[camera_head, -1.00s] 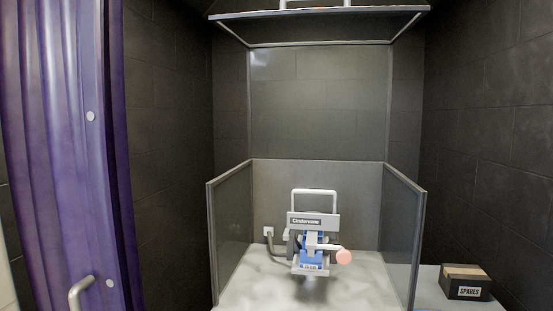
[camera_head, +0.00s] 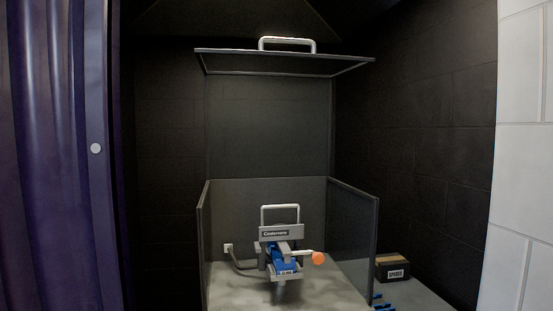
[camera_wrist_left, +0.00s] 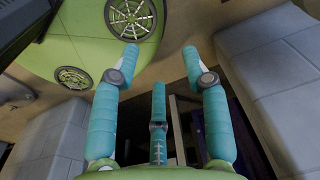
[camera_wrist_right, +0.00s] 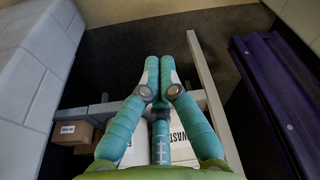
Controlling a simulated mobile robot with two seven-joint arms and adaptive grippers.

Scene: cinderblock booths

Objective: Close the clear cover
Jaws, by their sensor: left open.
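The clear cover (camera_head: 285,64) stands raised in the head view, its framed panel high above the booth. A pale handle (camera_head: 287,40) is on its upper front edge. Below, grey walls (camera_head: 354,228) enclose a tabletop holding a grey and blue machine (camera_head: 281,250) with an orange-knobbed lever. Neither gripper shows in the head view. My left gripper (camera_wrist_left: 160,52) is open and empty in its wrist view, with its three teal fingers spread. My right gripper (camera_wrist_right: 159,66) has its fingertips together in its wrist view, with nothing seen between them. The cover is in neither wrist view.
A purple curtain (camera_head: 55,150) hangs at left in the head view, and a white block wall (camera_head: 523,150) stands at right. A cardboard-topped spares box (camera_head: 393,267) sits right of the enclosure. A pale bar (camera_wrist_right: 203,80) stands close beside my right gripper.

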